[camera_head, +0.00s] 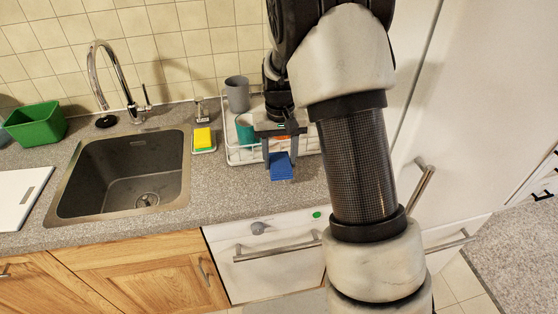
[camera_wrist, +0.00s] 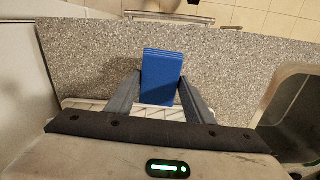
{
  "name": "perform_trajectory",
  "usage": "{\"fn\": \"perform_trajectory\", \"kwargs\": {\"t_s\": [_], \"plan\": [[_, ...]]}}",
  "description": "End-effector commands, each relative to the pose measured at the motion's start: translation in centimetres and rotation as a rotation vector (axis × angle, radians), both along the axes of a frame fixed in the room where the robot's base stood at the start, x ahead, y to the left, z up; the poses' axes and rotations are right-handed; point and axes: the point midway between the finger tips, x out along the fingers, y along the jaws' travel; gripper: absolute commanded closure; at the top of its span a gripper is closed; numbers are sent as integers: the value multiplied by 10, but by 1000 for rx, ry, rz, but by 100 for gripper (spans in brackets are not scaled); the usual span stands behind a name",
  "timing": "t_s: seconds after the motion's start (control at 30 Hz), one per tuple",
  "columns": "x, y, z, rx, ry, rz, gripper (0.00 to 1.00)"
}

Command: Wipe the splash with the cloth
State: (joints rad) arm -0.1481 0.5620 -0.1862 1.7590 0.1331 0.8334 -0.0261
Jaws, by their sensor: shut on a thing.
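The cloth is a blue, folded, flat rectangle (camera_head: 281,167) at the front of the white dish rack. My gripper (camera_head: 280,151) points down and is shut on its upper part. The cloth also shows in the wrist view (camera_wrist: 162,77), between the two grey fingers of my gripper (camera_wrist: 160,97). A dark shadow lies beside it on the speckled grey counter (camera_wrist: 90,65). I cannot tell whether its lower edge touches the counter. I cannot make out the splash in either view.
The white dish rack (camera_head: 238,158) with a grey cup (camera_head: 237,94) and a teal cup (camera_head: 244,129) stands behind the cloth. A yellow-green sponge (camera_head: 203,138) lies to its left, by the sink (camera_head: 130,175). The counter in front of the rack is clear.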

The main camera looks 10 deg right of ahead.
Motion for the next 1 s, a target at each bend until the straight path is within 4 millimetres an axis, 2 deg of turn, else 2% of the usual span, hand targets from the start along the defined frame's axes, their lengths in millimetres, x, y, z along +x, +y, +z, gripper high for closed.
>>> {"fn": "perform_trajectory", "kwargs": {"t_s": [0.1, 0.3, 1.0], "plan": [[0, -1, 15, 0, -2, 0, 73], [0, -1, 26, 0, -1, 1, 73], [-1, -1, 26, 1, -1, 2, 73]]}}
